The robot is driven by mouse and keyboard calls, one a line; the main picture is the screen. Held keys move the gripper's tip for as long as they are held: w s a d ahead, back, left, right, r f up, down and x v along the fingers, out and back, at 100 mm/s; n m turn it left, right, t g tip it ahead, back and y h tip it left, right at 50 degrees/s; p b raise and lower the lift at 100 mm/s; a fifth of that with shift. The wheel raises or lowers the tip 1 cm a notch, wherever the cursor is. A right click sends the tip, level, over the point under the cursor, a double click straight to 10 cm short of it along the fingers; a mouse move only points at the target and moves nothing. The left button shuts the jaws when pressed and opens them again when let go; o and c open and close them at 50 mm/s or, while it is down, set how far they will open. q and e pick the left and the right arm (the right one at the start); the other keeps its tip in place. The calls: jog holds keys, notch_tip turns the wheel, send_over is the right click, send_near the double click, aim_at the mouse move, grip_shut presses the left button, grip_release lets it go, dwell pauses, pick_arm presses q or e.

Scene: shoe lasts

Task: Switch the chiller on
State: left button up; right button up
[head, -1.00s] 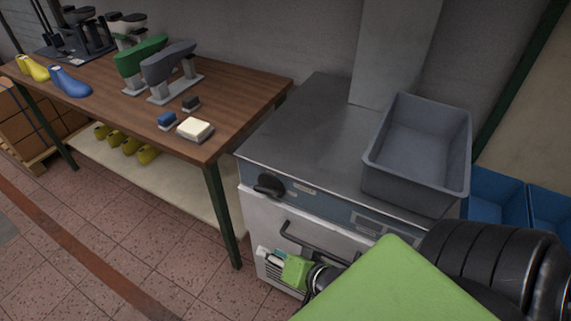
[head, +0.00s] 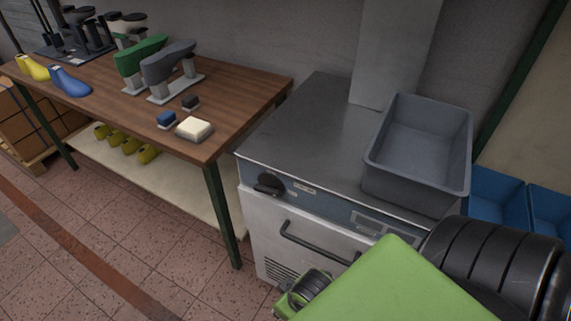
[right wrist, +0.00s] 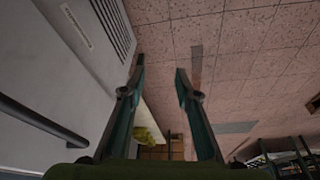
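The chiller (head: 300,130) is a metal-topped cabinet with a pale front, right of the workbench. A black knob (head: 268,184) sits at the left of its blue-grey control strip (head: 320,200), above a dark bar handle (head: 312,243). In the right wrist view, the chiller's pale front (right wrist: 65,65) is on the left, with the handle (right wrist: 40,132) and vent slots. My right gripper (right wrist: 160,72) is open and empty, beside the chiller front and over the floor. In the head view its fingers are hidden; my green and black arm shows at lower right. My left gripper is not in view.
A grey bin (head: 415,150) stands on the chiller top, with blue bins (head: 497,197) to the right. The wooden workbench (head: 110,95) at left carries shoe lasts, stands and small blocks. The tiled floor (head: 130,240) before the chiller is clear.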

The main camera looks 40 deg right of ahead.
jog(key=shift+s+f, duration=0.15)
jog(key=shift+f, duration=0.85)
